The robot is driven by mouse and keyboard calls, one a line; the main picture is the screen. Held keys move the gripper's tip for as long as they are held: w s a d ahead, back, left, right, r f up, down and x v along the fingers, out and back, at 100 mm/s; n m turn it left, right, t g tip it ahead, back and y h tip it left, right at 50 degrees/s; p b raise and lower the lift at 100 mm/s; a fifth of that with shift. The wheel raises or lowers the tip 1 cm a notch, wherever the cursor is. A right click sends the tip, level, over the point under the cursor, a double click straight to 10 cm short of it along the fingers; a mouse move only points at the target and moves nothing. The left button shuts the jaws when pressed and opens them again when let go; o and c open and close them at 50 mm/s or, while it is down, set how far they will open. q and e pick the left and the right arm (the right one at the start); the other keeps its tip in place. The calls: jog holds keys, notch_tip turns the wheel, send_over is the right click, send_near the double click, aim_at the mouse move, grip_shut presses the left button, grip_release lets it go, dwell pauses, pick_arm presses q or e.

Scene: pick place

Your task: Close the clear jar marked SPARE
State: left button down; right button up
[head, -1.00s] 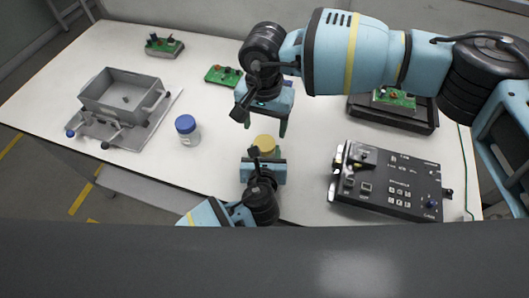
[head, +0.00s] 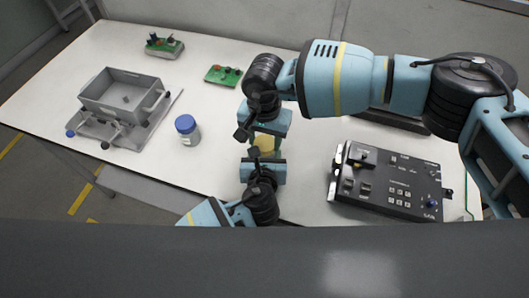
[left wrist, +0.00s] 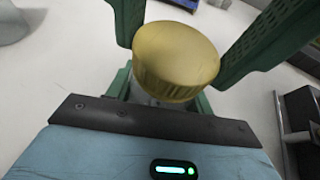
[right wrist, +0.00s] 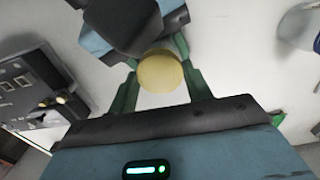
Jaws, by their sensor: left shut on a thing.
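A jar with a yellow lid (head: 265,143) stands near the front of the table, its lid sitting on top. My left gripper (left wrist: 160,95) is shut on the jar's body below the lid. The lid fills the middle of the left wrist view (left wrist: 175,60) and also shows in the right wrist view (right wrist: 160,72). My right gripper (right wrist: 160,80) is above the jar, pointing down. Its green fingers are open on either side of the lid. A clear jar with a blue lid (head: 187,130) stands apart to the left. No SPARE marking is readable on either jar.
A grey bin (head: 122,92) on a grey plate stands at the left. A black control box (head: 388,182) is close on the right. The table between blue-lidded jar and bin is clear.

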jog(key=c, duration=0.5)
jog(key=m, duration=0.6)
jog(key=shift+m, duration=0.3)
jog(key=o, duration=1.1)
jog(key=shift+r, duration=2.25)
